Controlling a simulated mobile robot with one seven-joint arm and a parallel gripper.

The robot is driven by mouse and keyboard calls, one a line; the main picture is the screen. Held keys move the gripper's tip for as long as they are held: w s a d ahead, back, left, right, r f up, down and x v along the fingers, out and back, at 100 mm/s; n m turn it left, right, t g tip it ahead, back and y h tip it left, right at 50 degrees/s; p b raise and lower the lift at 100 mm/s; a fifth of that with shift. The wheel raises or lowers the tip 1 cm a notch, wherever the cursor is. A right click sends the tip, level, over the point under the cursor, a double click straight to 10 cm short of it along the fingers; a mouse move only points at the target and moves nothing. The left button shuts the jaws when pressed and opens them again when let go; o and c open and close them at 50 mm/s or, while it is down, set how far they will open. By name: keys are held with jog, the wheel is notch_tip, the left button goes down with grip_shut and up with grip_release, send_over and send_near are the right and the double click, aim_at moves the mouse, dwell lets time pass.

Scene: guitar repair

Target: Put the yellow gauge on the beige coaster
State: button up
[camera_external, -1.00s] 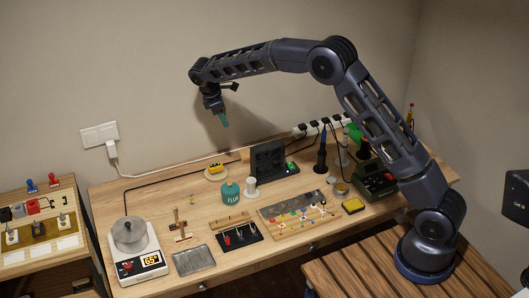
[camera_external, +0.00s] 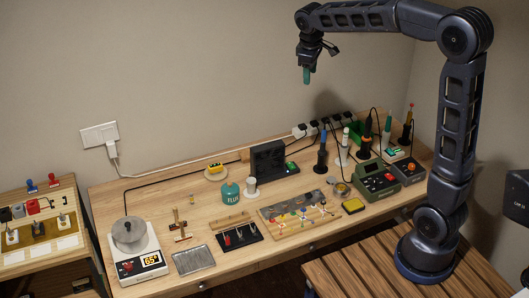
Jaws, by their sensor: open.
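The yellow gauge (camera_external: 215,167) is a small yellow block with a dark face. It sits on the round beige coaster (camera_external: 216,175) at the back of the workbench, left of the black fan box. My gripper (camera_external: 306,76) is high above the back right of the bench, pointing down, well up and to the right of the gauge and apart from it. It is open, and its teal fingertips hold nothing that I can see.
A teal flux jar (camera_external: 231,193) and a white spool (camera_external: 251,187) stand in front of the coaster. The black fan box (camera_external: 268,161) stands to its right. A power strip (camera_external: 325,124) and upright soldering tools (camera_external: 322,152) fill the back right. The bench left of the coaster is mostly clear, with a black cable behind.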

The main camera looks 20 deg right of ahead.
jog(key=s+d+r+m+t, duration=0.1)
jog(key=s+d+m, duration=0.1)
jog(key=s+d, duration=0.5)
jog(key=s+d+r+m+t, duration=0.1)
jog(key=s+d+m, duration=0.15)
jog(key=s, duration=0.85)
jog(key=s+d+f+m, duration=0.2)
jog(key=s, duration=0.5)
jog(key=s+d+f+m+t+y, duration=0.1)
jog(key=s+d+f+m, duration=0.1)
jog(key=s, duration=0.5)
jog(key=shift+s+d+f, duration=0.15)
jog(key=shift+s+f, duration=0.05)
jog(key=shift+f, duration=0.65)
